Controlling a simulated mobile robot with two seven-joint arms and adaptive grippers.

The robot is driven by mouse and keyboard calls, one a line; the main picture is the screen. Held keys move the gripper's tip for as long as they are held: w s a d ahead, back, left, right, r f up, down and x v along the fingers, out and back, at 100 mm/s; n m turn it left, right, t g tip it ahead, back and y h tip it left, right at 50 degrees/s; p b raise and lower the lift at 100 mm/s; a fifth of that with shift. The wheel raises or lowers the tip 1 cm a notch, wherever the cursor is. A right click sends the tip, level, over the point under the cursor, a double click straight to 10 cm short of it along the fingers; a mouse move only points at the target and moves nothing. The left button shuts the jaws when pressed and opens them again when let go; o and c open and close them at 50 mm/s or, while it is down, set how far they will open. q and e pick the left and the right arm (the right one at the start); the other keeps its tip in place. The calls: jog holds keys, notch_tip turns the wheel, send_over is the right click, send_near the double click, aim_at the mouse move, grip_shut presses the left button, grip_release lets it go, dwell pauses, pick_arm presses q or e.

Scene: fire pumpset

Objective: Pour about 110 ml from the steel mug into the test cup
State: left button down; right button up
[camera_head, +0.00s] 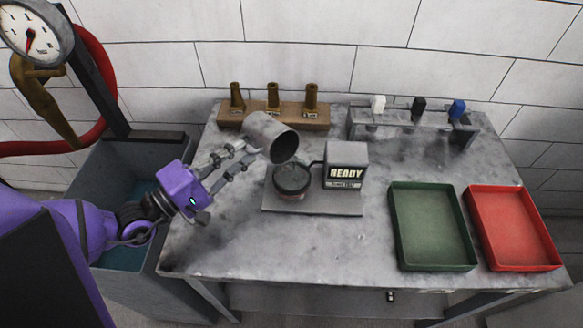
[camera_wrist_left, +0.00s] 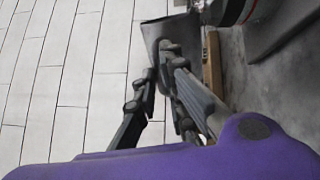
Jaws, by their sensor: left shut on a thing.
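The steel mug (camera_head: 266,131) is a grey metal cylinder, held up and tilted to the right with its dark mouth facing down and right. My left gripper (camera_head: 240,156) is shut on it from the left. The mug also shows in the left wrist view (camera_wrist_left: 168,32) at the far end of the left gripper's fingers (camera_wrist_left: 165,75). The test cup (camera_head: 292,180) stands on a grey plate (camera_head: 330,206) just below and right of the mug's mouth. It is round with a dark inside and some red on its side. I cannot make out a stream. My right gripper is not in view.
A box reading "READY" (camera_head: 346,163) stands right of the cup. Behind are a wooden block (camera_head: 290,117) with three brass nozzles and a grey rack (camera_head: 390,125) with white, black and blue pieces. A green tray (camera_head: 431,267) and red tray (camera_head: 520,267) lie to the right.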

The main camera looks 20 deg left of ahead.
pick_arm(q)
jog(key=s+g+h+b, duration=0.1)
jog(key=h+b, duration=0.1)
jog(key=s+n+g+h+b, duration=0.1)
jog(key=h, duration=0.1)
jog(key=shift+s+f+n+b, duration=0.3)
jog(key=shift+s+f+b, duration=0.05)
jog(key=shift+s+b, duration=0.05)
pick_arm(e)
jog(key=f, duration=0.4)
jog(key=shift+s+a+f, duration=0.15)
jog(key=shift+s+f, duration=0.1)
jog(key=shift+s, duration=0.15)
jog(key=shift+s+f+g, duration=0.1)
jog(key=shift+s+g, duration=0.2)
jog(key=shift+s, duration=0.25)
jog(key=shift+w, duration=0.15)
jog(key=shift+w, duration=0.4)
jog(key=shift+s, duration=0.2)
